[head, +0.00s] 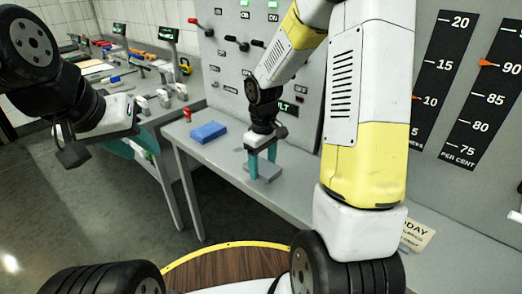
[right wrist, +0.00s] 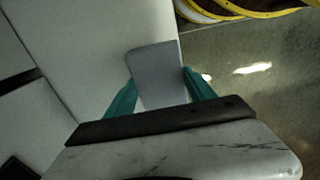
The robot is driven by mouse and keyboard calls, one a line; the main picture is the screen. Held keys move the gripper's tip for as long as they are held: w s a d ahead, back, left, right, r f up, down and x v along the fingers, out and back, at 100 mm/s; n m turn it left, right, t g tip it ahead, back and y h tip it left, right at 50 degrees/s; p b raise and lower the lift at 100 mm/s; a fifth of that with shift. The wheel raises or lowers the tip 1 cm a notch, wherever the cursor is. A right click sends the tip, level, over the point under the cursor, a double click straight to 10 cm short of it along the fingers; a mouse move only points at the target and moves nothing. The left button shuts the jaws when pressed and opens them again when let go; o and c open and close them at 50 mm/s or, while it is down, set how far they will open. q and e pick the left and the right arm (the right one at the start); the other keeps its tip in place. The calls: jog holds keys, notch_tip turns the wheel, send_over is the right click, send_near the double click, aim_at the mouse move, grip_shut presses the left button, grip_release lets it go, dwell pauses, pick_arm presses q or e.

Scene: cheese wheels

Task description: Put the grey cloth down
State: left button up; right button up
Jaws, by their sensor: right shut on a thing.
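The grey cloth (head: 266,172), a small flat grey slab, is between the teal fingers of my right gripper (head: 263,168), which is shut on it. It is low over the grey bench near its front edge; I cannot tell whether it touches the top. In the right wrist view the grey cloth (right wrist: 158,72) sits between the two teal fingertips (right wrist: 158,85), close to the bench edge. My left gripper (head: 128,148) is at the left, partly hidden by its own wrist, with teal showing. Its opening is unclear.
A blue cloth (head: 208,131) lies on the bench (head: 222,155) left of my right gripper. A control panel (head: 228,70) with levers stands behind. Another bench (head: 165,105) with levers is at the left. Floor lies beyond the front edge. A small sign (head: 415,235) is at the right.

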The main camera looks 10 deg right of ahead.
jog(key=w+d, duration=0.1)
jog(key=w, duration=0.1)
jog(key=w+d, duration=0.1)
jog(key=w, duration=0.1)
jog(key=w+d, duration=0.1)
jog(key=w, duration=0.2)
jog(key=shift+d+f, duration=0.4)
jog(key=shift+w+d+f, duration=0.1)
jog(key=shift+w+f, duration=0.05)
jog(key=shift+f, duration=1.6)
jog(key=shift+f, duration=0.1)
jog(key=o, duration=1.4)
